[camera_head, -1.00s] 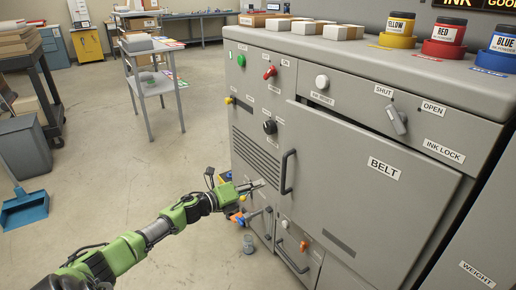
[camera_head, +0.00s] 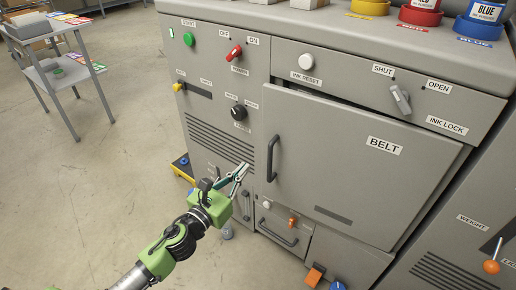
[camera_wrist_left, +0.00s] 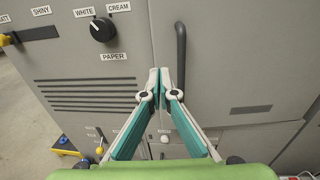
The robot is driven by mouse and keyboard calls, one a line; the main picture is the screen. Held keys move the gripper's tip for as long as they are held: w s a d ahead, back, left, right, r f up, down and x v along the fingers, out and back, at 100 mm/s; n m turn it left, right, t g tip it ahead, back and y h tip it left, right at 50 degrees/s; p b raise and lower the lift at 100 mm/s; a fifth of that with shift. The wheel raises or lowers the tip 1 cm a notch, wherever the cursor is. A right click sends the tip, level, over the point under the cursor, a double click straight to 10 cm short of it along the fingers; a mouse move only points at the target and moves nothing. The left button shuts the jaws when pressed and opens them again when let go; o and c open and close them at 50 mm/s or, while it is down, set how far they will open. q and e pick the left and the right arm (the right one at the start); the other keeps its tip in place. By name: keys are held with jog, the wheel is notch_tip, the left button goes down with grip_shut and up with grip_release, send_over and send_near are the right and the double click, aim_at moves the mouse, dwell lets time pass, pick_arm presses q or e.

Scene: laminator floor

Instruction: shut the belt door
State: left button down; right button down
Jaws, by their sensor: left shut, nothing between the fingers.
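The grey belt door (camera_head: 350,170), labelled BELT, is on the front of the machine. A dark gap shows along its top edge, so it looks slightly ajar. Its dark vertical handle (camera_head: 273,158) is near the door's left edge; it also shows in the left wrist view (camera_wrist_left: 181,60). My left gripper (camera_head: 244,168) is just left of the handle's lower end, in front of the machine. Its green fingers meet at the tips (camera_wrist_left: 164,73) with nothing between them. Whether the tips touch the machine is unclear. My right gripper is out of view.
The ink lock lever (camera_head: 400,98) is above the door. A red power switch (camera_head: 234,52) and black paper knob (camera_head: 239,113) are on the left panel. A drawer handle (camera_head: 276,236) is below. A small table (camera_head: 66,67) stands far left, with open floor between.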

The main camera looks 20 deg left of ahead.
aim_at(265, 145)
pick_arm(q)
jog(key=x, duration=0.9)
jog(key=shift+w, duration=0.45)
jog(key=shift+w+d, duration=0.1)
jog(key=shift+w, duration=0.25)
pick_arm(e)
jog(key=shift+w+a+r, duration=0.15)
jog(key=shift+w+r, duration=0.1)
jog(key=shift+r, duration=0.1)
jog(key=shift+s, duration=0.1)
